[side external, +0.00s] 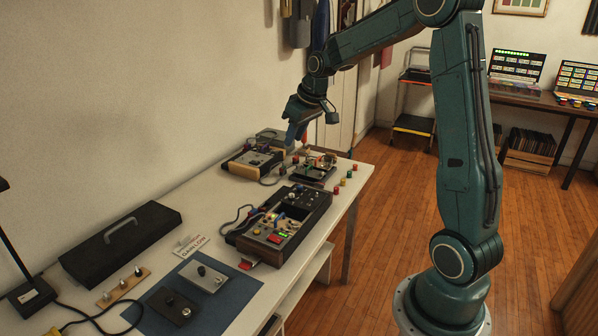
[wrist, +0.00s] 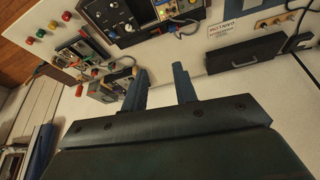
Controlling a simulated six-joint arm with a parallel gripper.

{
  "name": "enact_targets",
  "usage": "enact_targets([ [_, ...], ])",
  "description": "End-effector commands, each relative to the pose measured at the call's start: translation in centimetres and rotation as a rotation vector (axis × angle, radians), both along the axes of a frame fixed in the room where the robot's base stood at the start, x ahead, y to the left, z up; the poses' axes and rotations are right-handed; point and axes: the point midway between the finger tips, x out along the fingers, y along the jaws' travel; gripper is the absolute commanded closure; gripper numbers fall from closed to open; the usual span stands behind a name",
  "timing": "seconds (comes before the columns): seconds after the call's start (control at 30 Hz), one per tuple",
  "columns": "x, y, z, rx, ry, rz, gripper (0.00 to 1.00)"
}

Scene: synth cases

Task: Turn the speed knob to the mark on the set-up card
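My gripper (side external: 296,134) hangs above the far end of the white table. In the wrist view its two fingers (wrist: 160,70) stand apart with nothing held between them. Knobs sit on a light grey plate (side external: 208,278), a black plate (side external: 175,310) and a wooden strip (side external: 110,298). A dark console with knobs and lit buttons (side external: 290,228) is mid-table. I cannot tell which knob is the speed knob.
A smaller wood-sided box (side external: 252,163), an open circuit tray (side external: 315,172) and several coloured buttons (side external: 342,182) stand near my gripper. A black case with a handle (side external: 122,240) lies along the wall. The blue mat (side external: 225,300) is near the front; cables cross the table.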

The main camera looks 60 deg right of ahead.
Motion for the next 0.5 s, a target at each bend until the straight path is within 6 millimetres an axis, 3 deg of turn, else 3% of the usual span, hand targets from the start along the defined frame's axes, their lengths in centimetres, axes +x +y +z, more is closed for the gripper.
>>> enact_targets([
  [0.27, 1.7, -2.5, -0.9, 0.025, 0.043, -0.080, 0.72],
  [0.5, 4.3, -6.7, -2.9, 0.073, 0.122, -0.233, 0.72],
])
